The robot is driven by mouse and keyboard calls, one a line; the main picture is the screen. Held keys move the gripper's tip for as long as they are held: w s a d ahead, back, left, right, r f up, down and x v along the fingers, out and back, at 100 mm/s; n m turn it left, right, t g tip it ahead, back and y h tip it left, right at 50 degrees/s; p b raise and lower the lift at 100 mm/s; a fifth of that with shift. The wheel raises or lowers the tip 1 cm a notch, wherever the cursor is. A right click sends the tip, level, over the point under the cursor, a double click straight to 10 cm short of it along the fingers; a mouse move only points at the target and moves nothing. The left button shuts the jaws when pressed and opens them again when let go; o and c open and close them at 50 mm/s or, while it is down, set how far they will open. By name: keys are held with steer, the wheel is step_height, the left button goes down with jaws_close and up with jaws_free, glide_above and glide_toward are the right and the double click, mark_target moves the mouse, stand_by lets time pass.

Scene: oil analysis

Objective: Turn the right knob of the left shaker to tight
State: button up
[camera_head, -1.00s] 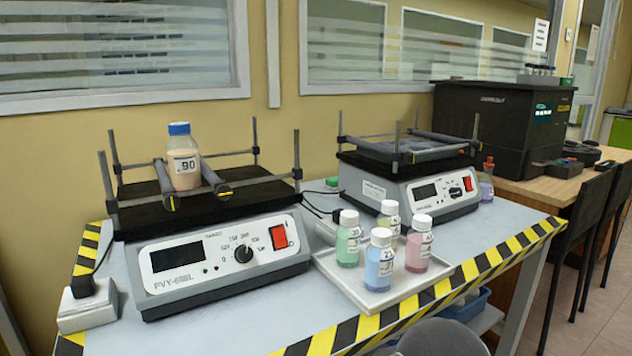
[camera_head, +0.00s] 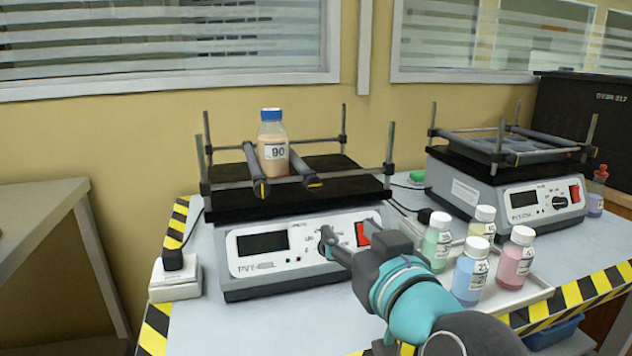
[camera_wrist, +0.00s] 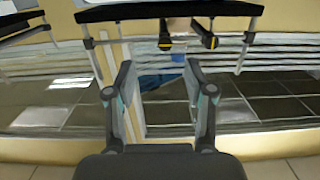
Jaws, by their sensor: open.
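The left shaker (camera_head: 300,245) stands on the bench with a black platform and two grey clamp bars. Its right knob (camera_head: 314,183), at the near end of the right bar, has a yellow mark lying nearly level. In the upside-down wrist view this knob (camera_wrist: 165,43) shows on the left. The left knob (camera_head: 261,189) has a more upright mark; it also shows in the wrist view (camera_wrist: 209,41). A capped bottle labelled 90 (camera_head: 273,155) stands between the bars. My gripper (camera_head: 347,233) is open and empty before the shaker's front panel, below the right knob and apart from it.
A second shaker (camera_head: 540,200) stands at the right. A tray (camera_head: 525,294) of several coloured bottles lies close to the right of my arm. A white power socket box (camera_head: 175,278) is at the left. Upright posts (camera_head: 390,160) stand at the platform's corners.

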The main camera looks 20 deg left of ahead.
mark_target(315, 183)
steer(key=shift+t, duration=0.5)
steer(key=b+x, duration=0.1)
steer(key=x, duration=0.3)
steer(key=r+x, duration=0.1)
steer(key=x, duration=0.4)
steer(key=a+r+b+x, duration=0.1)
steer(key=x, duration=0.4)
steer(key=shift+s+a+r+b, duration=0.1)
steer(key=shift+s+b, duration=0.15)
steer(key=shift+b, duration=0.1)
jaws_close()
